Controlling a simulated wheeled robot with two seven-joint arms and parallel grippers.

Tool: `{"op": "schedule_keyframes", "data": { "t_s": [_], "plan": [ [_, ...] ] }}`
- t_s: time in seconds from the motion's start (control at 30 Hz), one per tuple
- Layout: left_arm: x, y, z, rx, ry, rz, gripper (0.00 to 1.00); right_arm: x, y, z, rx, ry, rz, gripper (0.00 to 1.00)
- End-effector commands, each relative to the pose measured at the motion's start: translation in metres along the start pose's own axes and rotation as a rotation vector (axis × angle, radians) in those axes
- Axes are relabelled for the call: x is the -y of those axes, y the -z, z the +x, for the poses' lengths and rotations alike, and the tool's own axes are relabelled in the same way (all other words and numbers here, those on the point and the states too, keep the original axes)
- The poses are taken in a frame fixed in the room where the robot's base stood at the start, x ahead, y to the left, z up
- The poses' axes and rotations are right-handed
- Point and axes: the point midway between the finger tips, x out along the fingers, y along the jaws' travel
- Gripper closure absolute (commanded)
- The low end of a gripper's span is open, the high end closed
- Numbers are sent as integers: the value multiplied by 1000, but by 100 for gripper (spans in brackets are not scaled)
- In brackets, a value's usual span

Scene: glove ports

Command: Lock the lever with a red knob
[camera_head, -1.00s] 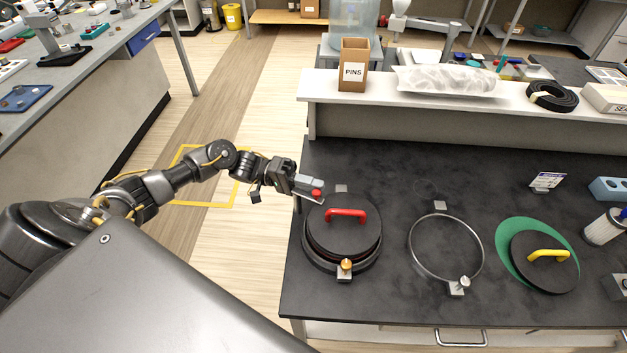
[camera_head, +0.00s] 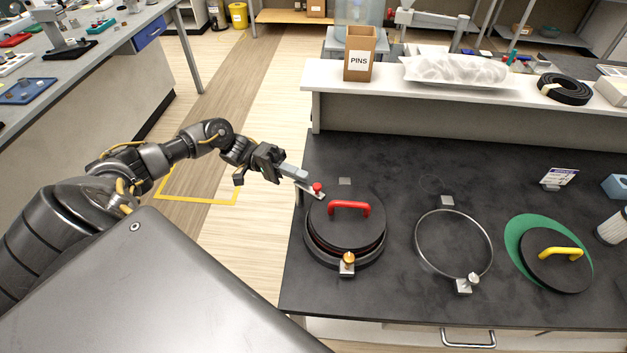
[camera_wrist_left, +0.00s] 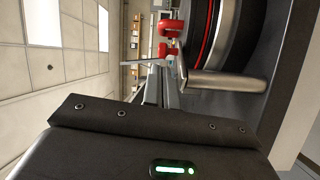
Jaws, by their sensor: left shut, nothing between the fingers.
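The lever's red knob (camera_head: 318,188) stands at the left edge of the black round lid (camera_head: 346,221), on a metal lever plate (camera_head: 309,190). The lid has a red handle (camera_head: 349,207) and sits on a port ring on the dark bench. My left gripper (camera_head: 304,176) is shut and empty, its fingertips close beside the knob, just left of it. In the left wrist view, the red knob (camera_wrist_left: 168,50) is just beyond the gripper fingertips (camera_wrist_left: 158,70). Whether they touch it I cannot tell. My right gripper is not in view.
A brass-knobbed clamp (camera_head: 348,263) sits at the lid's front. An empty metal ring (camera_head: 415,245) and a black lid with a yellow handle (camera_head: 553,270) on a green disc lie to the right. A raised shelf behind holds a PINS box (camera_head: 359,54).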

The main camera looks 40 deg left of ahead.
Motion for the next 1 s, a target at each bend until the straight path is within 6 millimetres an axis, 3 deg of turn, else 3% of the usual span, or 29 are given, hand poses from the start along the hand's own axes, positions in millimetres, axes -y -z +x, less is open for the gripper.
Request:
{"op": "schedule_keyframes", "data": {
  "t_s": [0.1, 0.4, 1.0],
  "plan": [
    [7, 2, -24, -1, 2, 5, 100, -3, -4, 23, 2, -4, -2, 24],
    [2, 6, -59, 0, 0, 8, 100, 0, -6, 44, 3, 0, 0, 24],
    [-1, 4, -65, -6, -1, 9, 100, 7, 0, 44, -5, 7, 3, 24]
  ]
}}
